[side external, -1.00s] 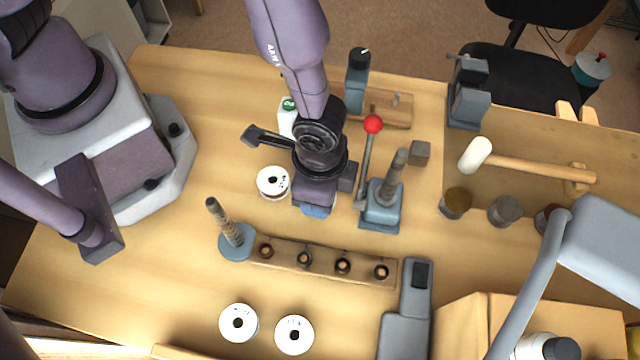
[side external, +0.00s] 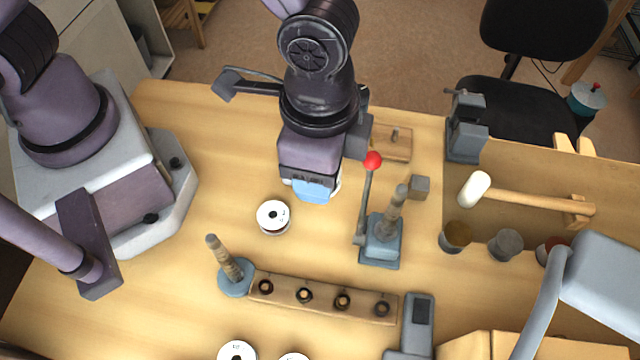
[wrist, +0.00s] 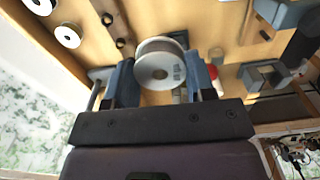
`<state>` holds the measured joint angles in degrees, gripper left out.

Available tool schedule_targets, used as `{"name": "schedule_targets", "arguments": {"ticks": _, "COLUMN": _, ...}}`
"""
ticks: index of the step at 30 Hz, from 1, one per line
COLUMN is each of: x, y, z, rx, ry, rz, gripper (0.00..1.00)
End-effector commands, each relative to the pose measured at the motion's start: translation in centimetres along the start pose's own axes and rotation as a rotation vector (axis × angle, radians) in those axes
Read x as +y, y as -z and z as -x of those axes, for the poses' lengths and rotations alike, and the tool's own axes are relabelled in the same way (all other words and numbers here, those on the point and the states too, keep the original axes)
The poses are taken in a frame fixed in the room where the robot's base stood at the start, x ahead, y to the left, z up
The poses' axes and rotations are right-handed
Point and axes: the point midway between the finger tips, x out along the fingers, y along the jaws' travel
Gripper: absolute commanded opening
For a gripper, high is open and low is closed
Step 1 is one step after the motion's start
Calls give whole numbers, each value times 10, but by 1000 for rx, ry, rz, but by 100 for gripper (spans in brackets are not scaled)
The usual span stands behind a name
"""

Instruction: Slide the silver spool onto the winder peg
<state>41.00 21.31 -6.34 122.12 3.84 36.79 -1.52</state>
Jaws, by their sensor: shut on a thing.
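My gripper (side external: 314,190) is raised above the table in the side view. In the wrist view it is shut on a spool (wrist: 158,64) with a white labelled flange and a greyish winding, held between both fingers. In the side view the arm hides nearly all of this spool. A ribbed upright peg (side external: 396,208) stands on a blue-grey square base with a red-knobbed lever (side external: 367,190), right of my gripper. A second ribbed peg (side external: 226,258) on a round blue base stands lower left. Which one is the winder is not marked. Both pegs look bare.
Another white-flanged spool (side external: 273,217) stands just below left of my gripper. Two more (side external: 237,353) are at the lower edge. A mallet (side external: 530,193) and small pots (side external: 456,237) are at right.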

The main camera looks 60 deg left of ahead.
Motion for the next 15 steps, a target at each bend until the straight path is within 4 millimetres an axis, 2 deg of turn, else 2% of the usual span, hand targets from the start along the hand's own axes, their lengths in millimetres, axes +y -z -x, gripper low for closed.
{"name": "schedule_targets", "arguments": {"ticks": 3, "x": 0, "y": 1, "z": 27, "rx": 8, "ry": 0, "rz": 1, "gripper": 26}}
{"name": "schedule_targets", "arguments": {"ticks": 9, "x": 0, "y": 1, "z": 62, "rx": 6, "ry": 1, "rz": 1, "gripper": 26}}
{"name": "schedule_targets", "arguments": {"ticks": 15, "x": -30, "y": 25, "z": 59, "rx": 1, "ry": -5, "rz": 186, "gripper": 26}}
